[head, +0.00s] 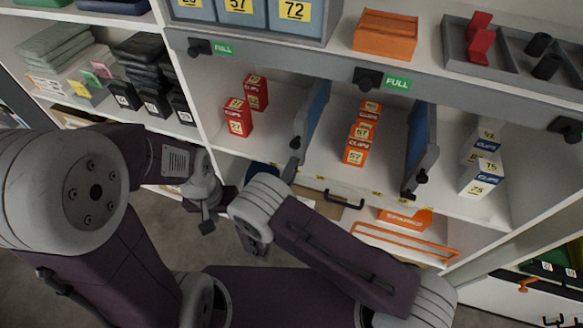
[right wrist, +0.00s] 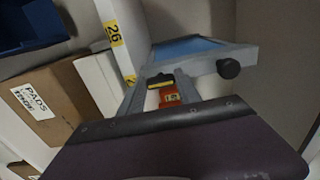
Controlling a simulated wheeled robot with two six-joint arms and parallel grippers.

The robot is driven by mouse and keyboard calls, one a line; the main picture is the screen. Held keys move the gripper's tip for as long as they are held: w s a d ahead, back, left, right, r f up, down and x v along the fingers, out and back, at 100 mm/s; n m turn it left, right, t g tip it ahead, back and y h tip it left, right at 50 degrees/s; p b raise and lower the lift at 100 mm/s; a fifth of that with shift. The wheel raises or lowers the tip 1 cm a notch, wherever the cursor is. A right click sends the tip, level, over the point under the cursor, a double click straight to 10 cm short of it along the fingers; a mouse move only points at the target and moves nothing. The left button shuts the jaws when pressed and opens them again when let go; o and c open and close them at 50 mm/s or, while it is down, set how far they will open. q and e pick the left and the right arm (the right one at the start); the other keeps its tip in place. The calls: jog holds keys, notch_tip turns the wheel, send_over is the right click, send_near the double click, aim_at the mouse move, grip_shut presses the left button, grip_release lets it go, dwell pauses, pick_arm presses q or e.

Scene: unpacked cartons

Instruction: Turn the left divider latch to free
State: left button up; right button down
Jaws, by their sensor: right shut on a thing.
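The left divider (head: 311,115) is a grey-framed panel with a blue face, standing in the middle shelf bay. A dark knob (head: 295,143) is on its front edge; in the right wrist view the knob (right wrist: 228,68) stands clear of my fingers. My right gripper (head: 289,172) is at the divider's lower front corner. In the right wrist view its fingers (right wrist: 160,82) are shut on the left divider latch, a small dark piece with yellow; its turn angle is unclear. My left gripper (head: 207,220) hangs in front of the shelf, away from the divider; its opening is unclear.
Red boxes (head: 238,117) stand left of the divider and orange boxes (head: 358,143) right of it. The right divider (head: 420,146) and white-blue boxes (head: 482,175) are farther right. A brown carton (right wrist: 45,108) sits below. The upper shelf edge (head: 330,68) overhangs the bay.

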dwell(0.5)
jog(key=c, duration=0.8)
grip_release()
jog(key=shift+c, duration=0.2)
pick_arm(q)
jog(key=shift+r, duration=0.1)
